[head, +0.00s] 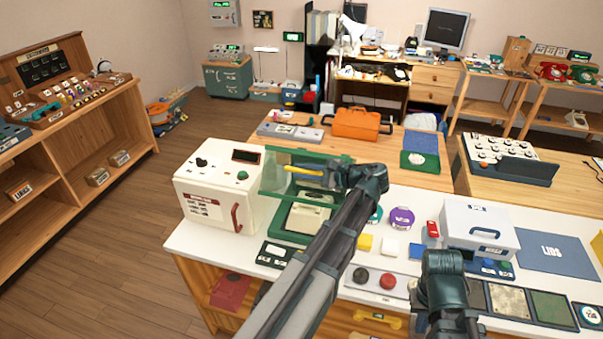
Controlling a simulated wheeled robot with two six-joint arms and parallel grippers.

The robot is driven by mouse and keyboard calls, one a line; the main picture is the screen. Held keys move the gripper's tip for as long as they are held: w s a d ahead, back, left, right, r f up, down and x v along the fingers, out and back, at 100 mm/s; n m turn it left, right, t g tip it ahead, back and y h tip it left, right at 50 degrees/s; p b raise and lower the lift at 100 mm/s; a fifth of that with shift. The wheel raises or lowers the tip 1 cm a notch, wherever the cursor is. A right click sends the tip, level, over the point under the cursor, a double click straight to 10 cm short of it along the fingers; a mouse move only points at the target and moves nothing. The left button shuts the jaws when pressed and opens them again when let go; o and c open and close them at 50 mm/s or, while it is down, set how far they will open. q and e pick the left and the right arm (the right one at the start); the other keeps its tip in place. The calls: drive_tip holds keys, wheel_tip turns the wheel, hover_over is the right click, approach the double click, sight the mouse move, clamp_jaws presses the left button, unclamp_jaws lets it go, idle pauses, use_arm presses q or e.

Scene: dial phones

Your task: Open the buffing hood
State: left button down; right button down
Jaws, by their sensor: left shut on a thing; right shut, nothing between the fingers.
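The buffing hood is a green-framed case with a clear lid (284,157) and a yellow bar handle (298,169). It stands on the white worktop, right of a white machine. The lid is raised above the green base (283,236), and a beige device (303,220) shows beneath it. How far the lid is tilted is hard to tell. My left gripper (327,174) is shut on the yellow handle at its right end; my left arm hides the right side of the hood. My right gripper (440,264) is shut and empty, low over the front of the worktop.
The white machine (217,188) stands close to the hood's left. Right of my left arm are a purple round item (401,218), a white box (478,228) and a panel with black and red knobs (375,280). An orange case (357,123) stands behind.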

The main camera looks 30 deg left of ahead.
use_arm(q)
drive_tip(key=w+a+r+p, duration=0.2)
drive_tip(key=w+r+p, duration=0.6)
drive_tip(key=w, duration=0.3)
drive_tip(key=w+a+r+p, duration=0.3)
drive_tip(key=w+r+p, duration=0.6)
drive_tip(key=w+r, duration=0.1)
drive_tip(key=shift+w+a, duration=0.2)
drive_tip(key=shift+w, duration=0.4)
drive_tip(key=c, duration=0.8)
unclamp_jaws()
drive_tip(key=shift+m, duration=0.3)
drive_tip(key=shift+r, duration=0.1)
drive_tip(key=p+v, duration=0.4)
drive_tip(key=v, duration=0.9)
drive_tip(key=shift+w+d+r, duration=0.15)
drive_tip(key=shift+d, duration=0.25)
